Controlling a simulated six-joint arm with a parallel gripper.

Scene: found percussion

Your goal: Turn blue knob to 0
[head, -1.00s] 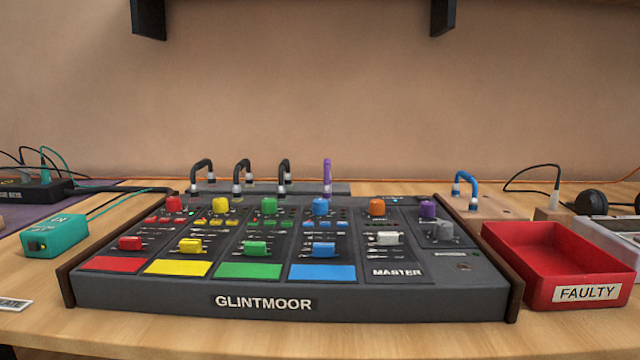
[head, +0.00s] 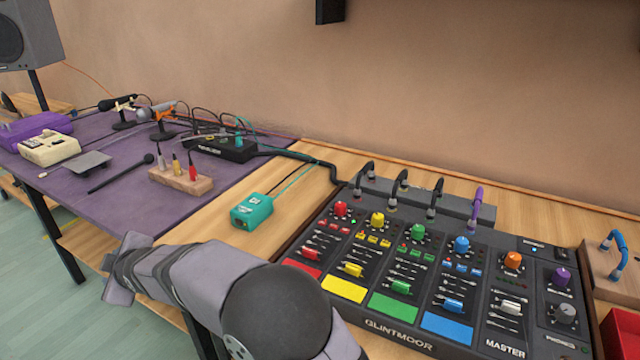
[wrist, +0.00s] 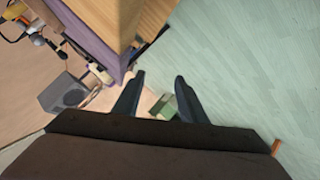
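The blue knob (head: 462,244) stands near the top of the blue channel strip on the dark mixer (head: 400,332) marked GLINTMOOR. Its pointer is too small to read in the head view. A blue slider cap (head: 453,305) sits lower on the same strip, above a blue pad (head: 447,328). My gripper (wrist: 160,84) shows in the wrist view with its two fingers apart and nothing between them. It is away from the mixer, over the pale green floor. My arm crosses the lower left of the head view.
Red, yellow and green knobs stand left of the blue one, orange and purple to the right. A purple cable (head: 475,205) rises behind the blue knob. A teal box (head: 252,211) stands left of the mixer. A red tray (head: 622,335) is at the right edge.

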